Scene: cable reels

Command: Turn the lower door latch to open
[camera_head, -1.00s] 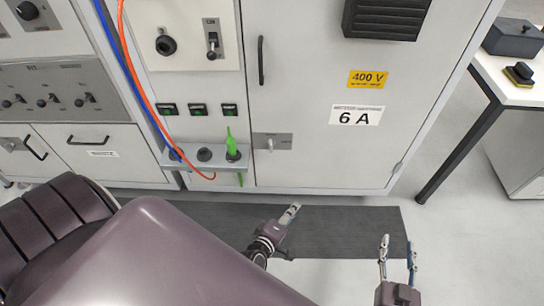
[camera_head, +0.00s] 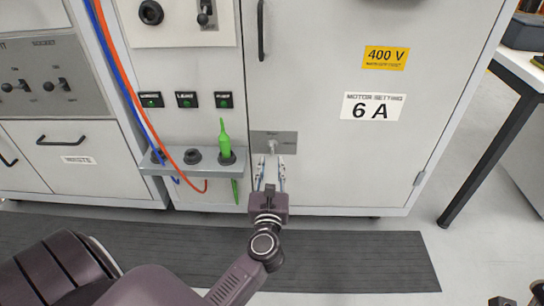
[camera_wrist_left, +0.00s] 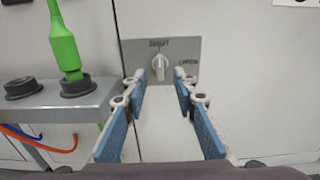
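The lower door latch is a small pale knob (camera_head: 272,147) on a grey plate (camera_head: 288,136) at the lower left of the cabinet door (camera_head: 330,170). In the left wrist view the knob (camera_wrist_left: 158,66) stands upright, below one blurred label and left of another. My left gripper (camera_head: 270,173) is open in front of and just below the latch. In the left wrist view its fingertips (camera_wrist_left: 161,84) are apart, one on each side below the knob, with nothing between them. Only the tips of my right gripper (camera_head: 520,296) show at the bottom right corner, apart from each other.
A green plug (camera_head: 225,140) stands in a socket shelf (camera_head: 165,169) left of the latch, with orange and blue cables (camera_head: 122,75) beside it. A vertical door handle (camera_head: 261,30) is above. A table (camera_head: 522,70) stands at right. A dark mat (camera_head: 350,262) lies before the cabinet.

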